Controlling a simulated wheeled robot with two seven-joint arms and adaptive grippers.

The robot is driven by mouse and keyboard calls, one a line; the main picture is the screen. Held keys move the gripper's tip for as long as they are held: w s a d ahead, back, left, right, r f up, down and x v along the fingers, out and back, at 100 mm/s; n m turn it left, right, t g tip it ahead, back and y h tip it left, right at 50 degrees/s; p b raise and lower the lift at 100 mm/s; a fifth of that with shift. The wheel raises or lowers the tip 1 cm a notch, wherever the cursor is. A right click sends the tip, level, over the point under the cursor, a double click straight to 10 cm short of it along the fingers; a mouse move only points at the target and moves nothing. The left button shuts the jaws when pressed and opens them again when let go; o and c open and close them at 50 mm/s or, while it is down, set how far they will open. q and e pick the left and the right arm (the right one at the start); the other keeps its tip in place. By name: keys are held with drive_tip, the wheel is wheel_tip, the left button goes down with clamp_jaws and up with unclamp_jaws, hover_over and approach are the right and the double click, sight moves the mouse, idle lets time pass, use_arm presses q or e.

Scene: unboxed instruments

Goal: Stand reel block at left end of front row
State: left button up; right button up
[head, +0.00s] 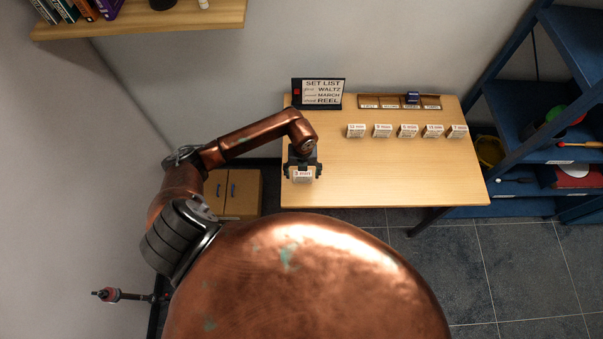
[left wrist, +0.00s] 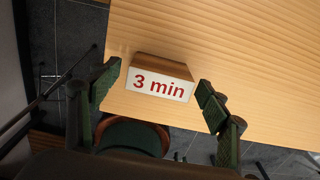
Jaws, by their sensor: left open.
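A block reading "3 min" (head: 302,174) sits near the table's front left edge. It also shows in the left wrist view (left wrist: 160,87), with a brown top and a white face with red print. My left gripper (head: 302,168) is open, its fingers on either side of this block, with gaps visible in the wrist view. A row of several white minute-labelled blocks (head: 408,131) stands across the middle right of the table. The set list sign (head: 323,92) reads waltz, march, reel; I cannot read which block is the reel. My right gripper is out of view.
The wooden table (head: 380,180) is bare in front of the row. A brown rack (head: 367,102) with labelled compartments stands at the back, a dark blue item (head: 412,97) in it. A blue shelf (head: 530,110) is at the right; a wooden cabinet (head: 240,190) is at the left.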

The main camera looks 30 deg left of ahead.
sight(302, 173)
use_arm(q)
wheel_tip(302, 173, up, 12)
drive_tip(key=shift+f+b, duration=0.15)
drive_tip(key=shift+b, duration=0.15)
